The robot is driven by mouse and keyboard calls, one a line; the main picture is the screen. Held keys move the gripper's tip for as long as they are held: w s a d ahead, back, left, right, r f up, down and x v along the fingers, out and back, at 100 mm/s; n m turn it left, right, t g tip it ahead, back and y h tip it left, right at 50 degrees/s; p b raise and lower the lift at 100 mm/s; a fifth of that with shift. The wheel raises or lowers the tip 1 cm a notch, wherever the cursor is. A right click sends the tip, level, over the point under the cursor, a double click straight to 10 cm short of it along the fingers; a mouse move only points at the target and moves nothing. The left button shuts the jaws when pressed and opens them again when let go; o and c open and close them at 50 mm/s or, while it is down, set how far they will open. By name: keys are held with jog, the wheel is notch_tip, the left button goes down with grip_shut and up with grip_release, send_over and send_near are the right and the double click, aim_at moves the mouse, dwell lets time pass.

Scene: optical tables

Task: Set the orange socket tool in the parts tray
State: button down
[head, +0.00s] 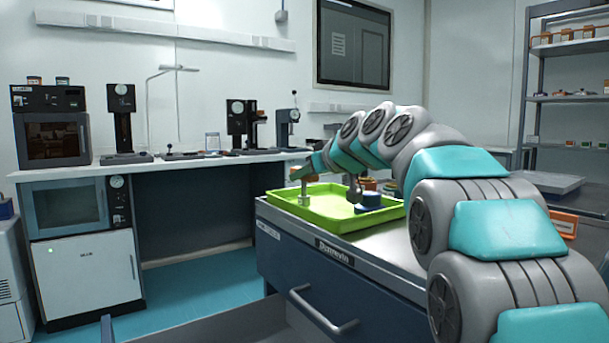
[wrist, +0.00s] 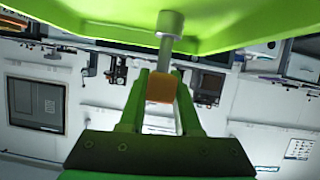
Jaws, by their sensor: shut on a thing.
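My gripper (wrist: 161,84) is shut on the orange socket tool. Its orange block (wrist: 161,87) sits between the green fingers, and its grey shaft and socket point away from the palm. In the head view the tool's grey socket (head: 303,196) hangs roughly upright, low at the left end of the green parts tray (head: 335,228). The tray also shows in the wrist view (wrist: 90,18). I cannot tell whether the socket touches the tray floor. In the head view my gripper (head: 304,174) is small and partly hidden.
A blue piece (head: 368,198) with a dark upright part stands in the tray's right side. The tray rests on a grey-topped drawer cabinet (head: 385,250). Small orange items lie behind the tray. A bench (head: 190,165) with instruments stands at the back wall.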

jog(key=c, duration=0.6)
grip_release()
jog(key=shift+r+p, duration=0.2)
jog(key=shift+p, duration=0.1)
jog(key=v, duration=1.2)
